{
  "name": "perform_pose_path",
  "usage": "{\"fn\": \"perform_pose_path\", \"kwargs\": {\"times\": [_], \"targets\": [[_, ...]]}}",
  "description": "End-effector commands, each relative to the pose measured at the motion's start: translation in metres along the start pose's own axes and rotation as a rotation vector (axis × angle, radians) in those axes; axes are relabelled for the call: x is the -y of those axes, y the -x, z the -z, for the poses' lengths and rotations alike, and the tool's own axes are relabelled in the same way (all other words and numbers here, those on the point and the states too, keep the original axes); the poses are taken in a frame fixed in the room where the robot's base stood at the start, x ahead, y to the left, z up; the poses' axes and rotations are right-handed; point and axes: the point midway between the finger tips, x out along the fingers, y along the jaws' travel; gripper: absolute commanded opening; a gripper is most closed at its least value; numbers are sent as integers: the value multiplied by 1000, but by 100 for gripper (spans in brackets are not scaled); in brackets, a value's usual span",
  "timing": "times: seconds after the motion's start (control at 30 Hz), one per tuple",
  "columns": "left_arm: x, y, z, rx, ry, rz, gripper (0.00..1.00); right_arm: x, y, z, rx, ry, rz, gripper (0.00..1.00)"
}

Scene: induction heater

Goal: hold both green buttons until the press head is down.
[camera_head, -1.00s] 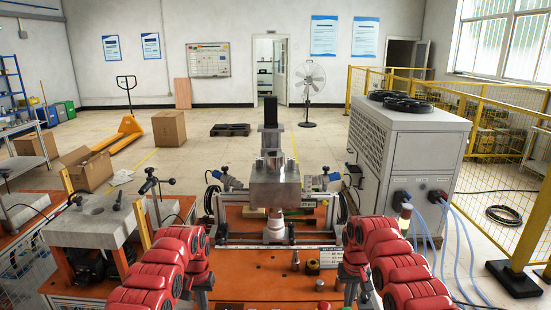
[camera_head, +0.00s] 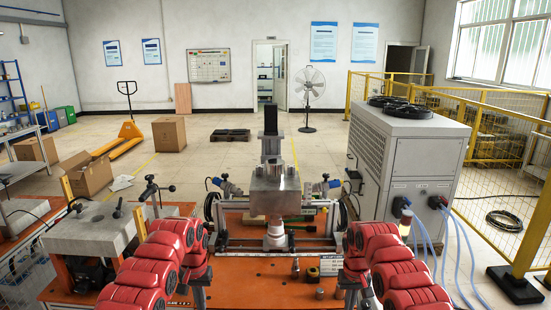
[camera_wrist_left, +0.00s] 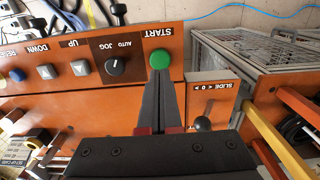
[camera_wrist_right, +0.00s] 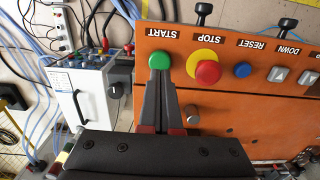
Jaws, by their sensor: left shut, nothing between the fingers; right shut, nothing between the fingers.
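The left green START button (camera_wrist_left: 158,60) is on the orange panel in the left wrist view. My left gripper (camera_wrist_left: 160,73) is shut and empty, its tips at the button's edge. The right green START button (camera_wrist_right: 160,60) is in the right wrist view. My right gripper (camera_wrist_right: 160,73) is shut and empty, its tips likewise at the button. I cannot tell whether either button is pressed in. In the head view, the grey metal press head (camera_head: 275,190) stands above a pale cylindrical part (camera_head: 275,234). The head view does not show the buttons or fingertips clearly.
A red and yellow STOP button (camera_wrist_right: 207,70) and a blue RESET button (camera_wrist_right: 242,70) lie right of the right START button. An AUTO/JOG knob (camera_wrist_left: 116,67) is left of the left one. A black-knobbed slide lever (camera_wrist_left: 202,124) is close to the left gripper.

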Motion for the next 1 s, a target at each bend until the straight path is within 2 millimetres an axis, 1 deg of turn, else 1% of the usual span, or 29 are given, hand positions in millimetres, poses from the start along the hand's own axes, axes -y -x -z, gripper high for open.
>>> {"fn": "perform_pose_path", "kwargs": {"times": [0.03, 0.4, 0.57, 0.67, 0.83, 1.0], "targets": [[0, 11, 0, -1, 1, 0, 0, 0, 6, 0, 0, 0, 0, 0], [0, 57, 1, -4, 0, 1, 0, 0, 11, 0, 0, 0, 0, 0], [0, 62, 0, -2, 0, 1, 0, 0, 13, 0, 0, 0, 0, 0], [0, 66, 0, -1, -1, 0, 0, 0, 20, 0, -2, 0, 0, 0], [0, 75, 0, -1, -1, 0, 0, 0, 43, 1, -3, -1, 0, 0], [0, 78, 0, -1, -1, 0, 0, -1, 65, 1, -4, -1, -1, 0]]}}
